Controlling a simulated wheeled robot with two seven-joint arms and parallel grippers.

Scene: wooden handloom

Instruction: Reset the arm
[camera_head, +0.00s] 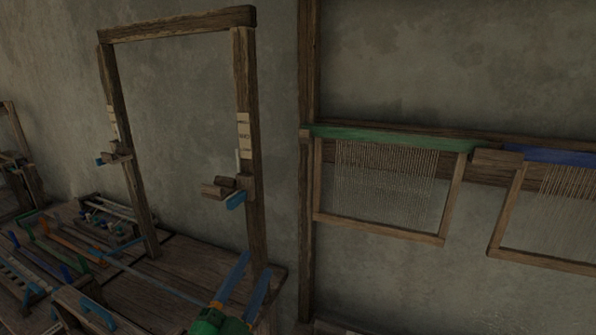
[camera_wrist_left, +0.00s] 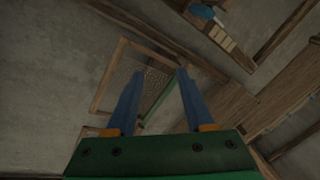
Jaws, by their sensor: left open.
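My left gripper (camera_head: 246,278) comes in at the bottom middle of the head view, with a green body and two blue fingers pointing up. Its fingers stand apart with nothing between them. It is in front of the right post of a wooden frame (camera_head: 246,130), and I cannot tell whether it touches. In the left wrist view the same gripper (camera_wrist_left: 156,85) shows with its two blue fingers spread and empty. Beyond the fingertips a framed set of threads with a green bar (camera_wrist_left: 161,96) shows tilted. My right gripper is not in view.
A wooden bench (camera_head: 165,290) with several coloured tools is at lower left. Small blocks with a blue part (camera_head: 236,200) stick out from the post. A green-barred heddle frame (camera_head: 385,230) and a blue-barred one (camera_head: 560,156) hang at right. Bare wall is below them.

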